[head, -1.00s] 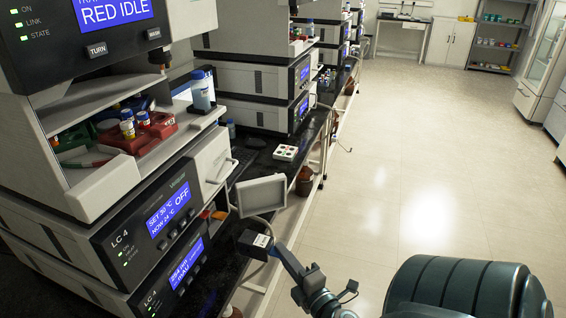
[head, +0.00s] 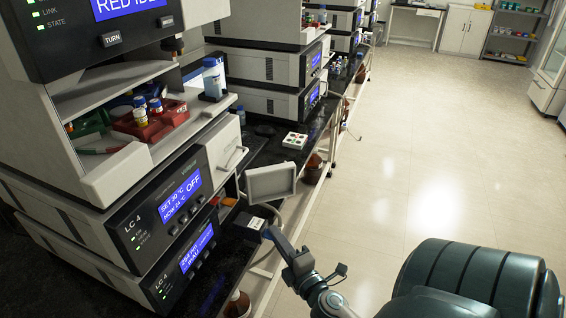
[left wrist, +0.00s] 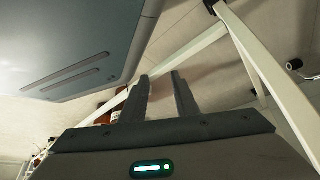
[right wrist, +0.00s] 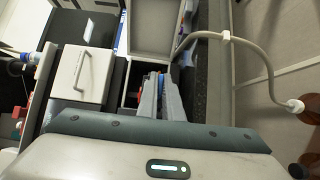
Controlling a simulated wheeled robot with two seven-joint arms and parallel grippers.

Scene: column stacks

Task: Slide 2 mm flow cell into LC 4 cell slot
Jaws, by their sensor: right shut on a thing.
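The LC 4 stack (head: 150,222) stands at left with two lit displays. A grey door (head: 270,183) hangs open at the lower module's right end; its panel also shows in the right wrist view (right wrist: 157,28). A dark opening with orange-red parts (head: 226,203) lies beside it. My right gripper (head: 268,234) is shut on a dark block with a white label, which I take as the flow cell (head: 245,226). The block is just outside the opening, apart from it as far as I can tell. My left gripper (left wrist: 162,90) is open and empty, away from the stack.
A pale hose (right wrist: 258,62) loops from the bench side beside my right gripper. A small white tray (head: 294,141) sits on the black bench. A blue-capped bottle (head: 212,78) and red vial racks (head: 150,122) stand above.

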